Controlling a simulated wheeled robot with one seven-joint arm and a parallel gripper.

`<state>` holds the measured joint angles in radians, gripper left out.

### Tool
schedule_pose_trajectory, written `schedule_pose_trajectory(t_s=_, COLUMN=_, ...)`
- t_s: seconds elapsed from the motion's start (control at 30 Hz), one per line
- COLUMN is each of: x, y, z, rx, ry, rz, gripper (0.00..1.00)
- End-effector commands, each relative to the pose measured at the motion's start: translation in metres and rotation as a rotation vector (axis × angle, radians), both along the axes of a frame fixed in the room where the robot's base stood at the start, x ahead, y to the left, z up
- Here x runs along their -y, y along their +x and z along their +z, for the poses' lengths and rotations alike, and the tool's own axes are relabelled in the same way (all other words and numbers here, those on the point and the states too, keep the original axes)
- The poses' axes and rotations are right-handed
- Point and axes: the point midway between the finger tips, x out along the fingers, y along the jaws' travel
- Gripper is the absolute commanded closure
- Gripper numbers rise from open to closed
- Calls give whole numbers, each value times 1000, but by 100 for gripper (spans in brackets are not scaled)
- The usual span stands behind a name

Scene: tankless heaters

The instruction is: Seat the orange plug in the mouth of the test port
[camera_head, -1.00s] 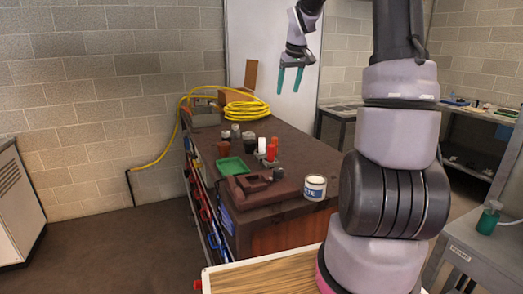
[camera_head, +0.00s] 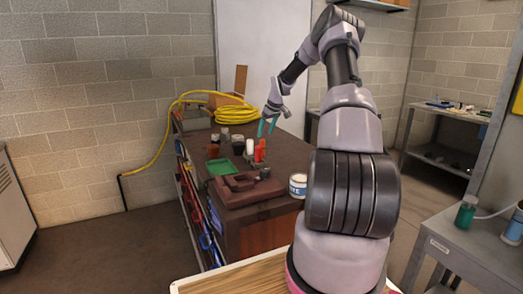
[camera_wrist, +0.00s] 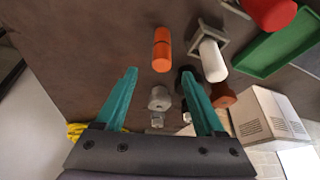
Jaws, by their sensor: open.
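An orange cylinder (camera_wrist: 161,50) with a dark band, which looks like the orange plug, stands on the dark bench top in the wrist view. In the head view it shows small (camera_head: 262,144), just below my fingers. My gripper (camera_wrist: 159,72) is open and empty, its teal fingers spread on either side of the line to the cylinder; it also shows in the head view (camera_head: 267,134). A white cylinder (camera_wrist: 213,62) beside the orange one stands at a grey square bracket (camera_wrist: 201,38). I cannot tell for sure which fitting is the test port.
A red cylinder (camera_wrist: 270,12) and a green tray (camera_wrist: 285,50) lie to one side. Grey metal fittings (camera_wrist: 160,98) and a brown-orange pot (camera_wrist: 223,95) stand close by. A maroon block (camera_head: 245,190), a white can (camera_head: 298,186) and a yellow hose coil (camera_head: 235,114) are also on the bench.

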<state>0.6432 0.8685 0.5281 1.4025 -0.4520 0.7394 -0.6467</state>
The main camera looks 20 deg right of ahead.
Motion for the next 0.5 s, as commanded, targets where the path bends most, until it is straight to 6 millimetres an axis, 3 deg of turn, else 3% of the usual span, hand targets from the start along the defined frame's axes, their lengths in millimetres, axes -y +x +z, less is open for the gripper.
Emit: schedule_pose_trajectory(t_s=0.5, x=-10, y=19, z=-55, rx=0, ry=0, rz=0, gripper=29)
